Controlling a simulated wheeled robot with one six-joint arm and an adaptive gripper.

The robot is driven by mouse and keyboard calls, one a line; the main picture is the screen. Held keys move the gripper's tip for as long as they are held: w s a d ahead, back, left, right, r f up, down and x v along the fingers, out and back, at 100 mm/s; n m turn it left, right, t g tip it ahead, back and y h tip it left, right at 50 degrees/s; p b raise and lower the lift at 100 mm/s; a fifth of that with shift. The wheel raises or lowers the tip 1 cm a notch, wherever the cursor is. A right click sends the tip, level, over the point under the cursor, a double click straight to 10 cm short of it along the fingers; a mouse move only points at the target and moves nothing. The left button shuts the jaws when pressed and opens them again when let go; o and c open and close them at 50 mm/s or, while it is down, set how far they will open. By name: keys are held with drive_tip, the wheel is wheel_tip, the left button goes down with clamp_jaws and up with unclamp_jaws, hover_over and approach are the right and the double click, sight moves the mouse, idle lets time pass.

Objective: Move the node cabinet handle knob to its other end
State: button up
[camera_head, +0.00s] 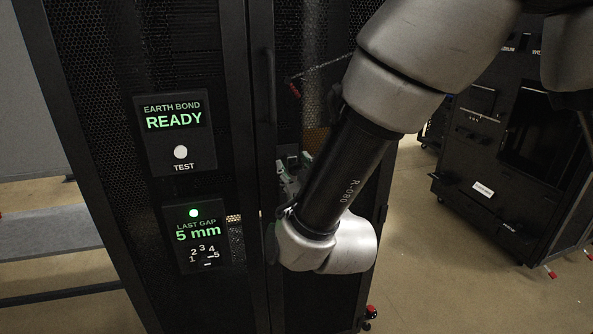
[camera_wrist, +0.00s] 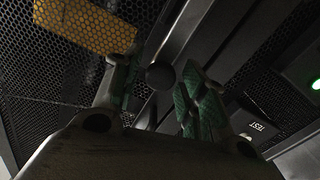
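The node cabinet's dark round handle knob (camera_wrist: 161,76) shows in the wrist view, in front of the cabinet's metal door frame. My gripper (camera_wrist: 158,88) has its two green fingers spread, one on each side of the knob. A gap shows between the left finger and the knob; whether the right finger touches it I cannot tell. In the head view, my gripper (camera_head: 290,178) is partly hidden by my arm beside the black cabinet door (camera_head: 318,300). The knob is hidden there.
A panel (camera_head: 176,133) reads "EARTH BOND READY" with a TEST button. Below it, another panel (camera_head: 197,235) reads "LAST GAP 5 mm" with a green light. Another black cabinet (camera_head: 505,150) stands right, across open floor.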

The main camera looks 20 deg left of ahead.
sight(292, 163)
clamp_jaws()
drive_tip(key=shift+x, duration=1.7)
drive_tip(key=shift+o, duration=1.8)
unclamp_jaws()
drive_tip(key=v, duration=1.1)
drive_tip(key=shift+s+d, duration=0.15)
drive_tip(key=shift+s, duration=0.25)
